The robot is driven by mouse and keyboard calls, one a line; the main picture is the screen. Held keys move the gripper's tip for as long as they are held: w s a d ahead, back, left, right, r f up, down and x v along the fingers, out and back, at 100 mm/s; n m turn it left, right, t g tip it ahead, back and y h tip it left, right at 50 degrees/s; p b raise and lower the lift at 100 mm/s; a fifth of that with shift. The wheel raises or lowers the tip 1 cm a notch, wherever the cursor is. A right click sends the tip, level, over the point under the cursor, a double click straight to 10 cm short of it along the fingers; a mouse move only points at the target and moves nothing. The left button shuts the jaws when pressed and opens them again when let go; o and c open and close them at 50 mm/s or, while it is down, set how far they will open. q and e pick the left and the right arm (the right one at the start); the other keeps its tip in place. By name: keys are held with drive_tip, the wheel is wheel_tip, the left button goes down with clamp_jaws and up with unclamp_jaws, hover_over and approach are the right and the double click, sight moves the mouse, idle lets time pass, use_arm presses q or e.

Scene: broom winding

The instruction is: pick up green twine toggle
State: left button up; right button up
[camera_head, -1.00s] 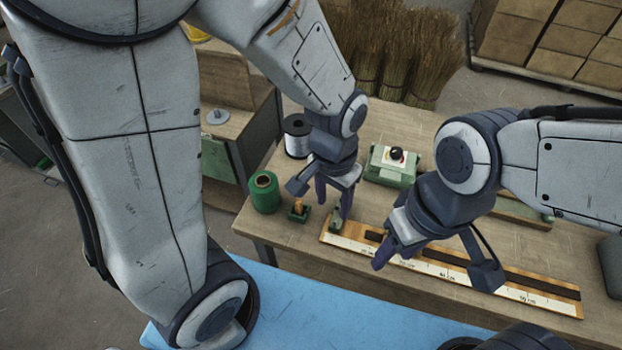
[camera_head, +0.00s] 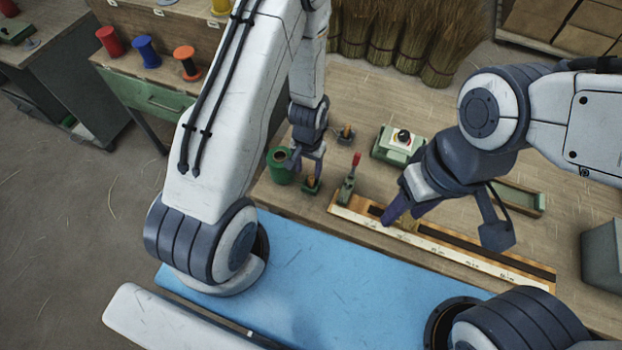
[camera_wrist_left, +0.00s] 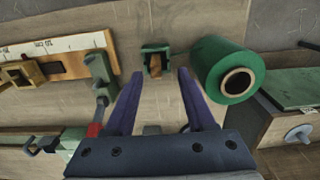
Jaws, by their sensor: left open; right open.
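The green twine toggle (camera_head: 311,185) appears to be the small wooden peg in a green holder on the bench, beside the green twine spool (camera_head: 279,168). In the left wrist view the toggle (camera_wrist_left: 155,64) lies just beyond the fingertips, roughly between them, with the spool (camera_wrist_left: 228,68) to its right. My left gripper (camera_head: 306,170) is open and points down over the toggle, partly covering it in the head view; its two fingers (camera_wrist_left: 160,78) stand apart and empty. My right gripper (camera_head: 446,224) is open and empty above the ruler board.
A red-handled clamp (camera_head: 349,180) stands close right of the toggle, at the end of the ruler board (camera_head: 470,246). Another small peg holder (camera_head: 346,134) and a green box with a black knob (camera_head: 399,144) are behind. A grey bin (camera_head: 602,262) is far right.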

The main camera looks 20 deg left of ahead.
sight(311, 176)
use_arm(q)
drive_tip(key=shift+d+f+p, duration=0.1)
drive_tip(key=shift+f+p, duration=0.25)
drive_tip(key=shift+f, duration=0.1)
drive_tip(key=f+p, duration=0.1)
drive_tip(key=f, duration=0.2)
drive_tip(key=shift+w+d+f+p, duration=0.2)
drive_tip(key=shift+f+p, duration=0.15)
drive_tip(key=shift+f, duration=0.35)
clamp_jaws()
